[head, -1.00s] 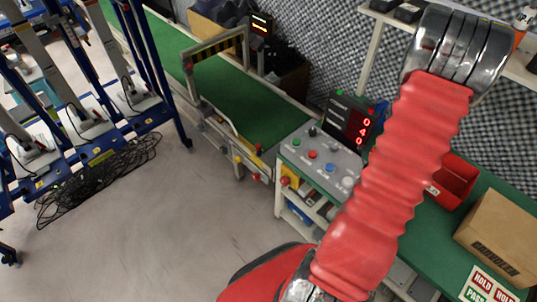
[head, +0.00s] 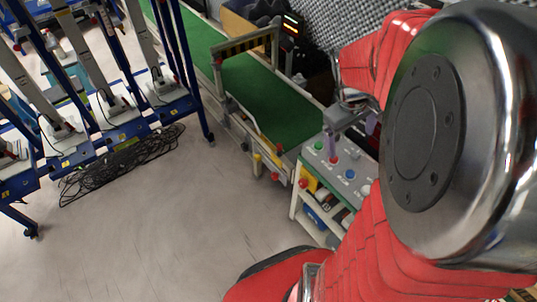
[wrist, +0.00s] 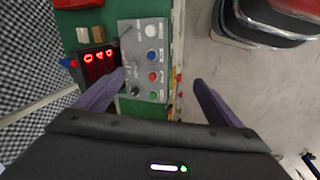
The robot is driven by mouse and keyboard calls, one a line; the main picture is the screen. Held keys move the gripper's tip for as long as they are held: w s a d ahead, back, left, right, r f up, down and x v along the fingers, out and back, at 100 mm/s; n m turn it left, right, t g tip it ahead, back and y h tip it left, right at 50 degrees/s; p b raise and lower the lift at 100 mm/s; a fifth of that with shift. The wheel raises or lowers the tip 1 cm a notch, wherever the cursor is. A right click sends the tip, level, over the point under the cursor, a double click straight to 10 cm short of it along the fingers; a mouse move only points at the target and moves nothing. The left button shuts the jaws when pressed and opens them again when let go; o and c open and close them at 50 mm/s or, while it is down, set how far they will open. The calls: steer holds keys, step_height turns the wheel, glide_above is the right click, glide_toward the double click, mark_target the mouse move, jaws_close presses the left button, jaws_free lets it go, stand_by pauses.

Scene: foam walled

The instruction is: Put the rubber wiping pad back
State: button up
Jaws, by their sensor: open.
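I cannot pick out the rubber wiping pad for certain in any view. In the wrist view two small blocks, one pale beige (wrist: 82,34) and one brown (wrist: 98,34), lie on the green bench top beside the control panel; I cannot tell if either is the pad. My gripper (wrist: 158,82) is open, its two purple fingers apart with nothing between them. It hangs over the grey control panel (wrist: 132,50) and its edge, the left finger overlapping the panel in the picture. In the head view my gripper (head: 350,138) shows small above the panel (head: 345,178), partly hidden by my arm.
A red digit display (wrist: 98,62) stands beside the panel. A red bin (wrist: 78,3) is at the wrist view's top edge. A green conveyor (head: 262,95) with a striped guard runs behind. Blue racks (head: 115,120) and coiled black cables stand left. The grey floor (head: 175,225) between is clear.

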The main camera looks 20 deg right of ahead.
steer(key=s+a+r+t+y, duration=0.1)
steer(key=a+r, duration=0.2)
steer(key=a, duration=0.5)
steer(key=s+a+r+t+y, duration=0.1)
steer(key=a+r+t, duration=0.1)
steer(key=a, duration=0.7)
steer(key=s+a+r+t+y, duration=0.1)
steer(key=a+r, duration=0.3)
steer(key=a, duration=0.4)
steer(key=shift+s+a+r+m+t, duration=0.3)
steer(key=shift+s+r+t, duration=0.1)
steer(key=shift+s+t, duration=0.1)
